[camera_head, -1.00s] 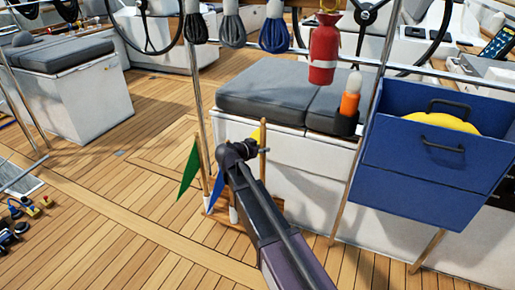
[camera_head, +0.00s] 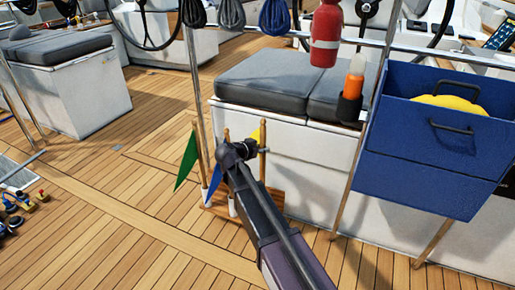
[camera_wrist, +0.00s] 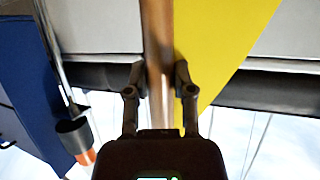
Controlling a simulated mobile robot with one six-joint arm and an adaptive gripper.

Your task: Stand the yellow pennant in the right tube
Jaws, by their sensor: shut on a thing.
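My gripper (camera_head: 263,150) is shut on the wooden staff of the yellow pennant (camera_head: 255,135), in front of the white seat box. In the wrist view, the staff (camera_wrist: 158,40) stands between the fingertips (camera_wrist: 160,78), with the yellow cloth (camera_wrist: 215,45) to its right. The staff looks upright; my arm hides its lower end. A wooden rack (camera_head: 275,203) with white tubes stands on the deck behind my arm. The green pennant (camera_head: 187,162) and the blue pennant (camera_head: 214,174) are at its left. A white tube (camera_head: 232,205) shows beside my arm; the right tube is hidden.
A blue bin (camera_head: 425,165) with a yellow thing inside hangs at right. An orange bottle (camera_head: 353,88) sits in a dark holder on the rail, near a red extinguisher (camera_head: 326,35). The grey cushion (camera_head: 265,82) is behind my gripper.

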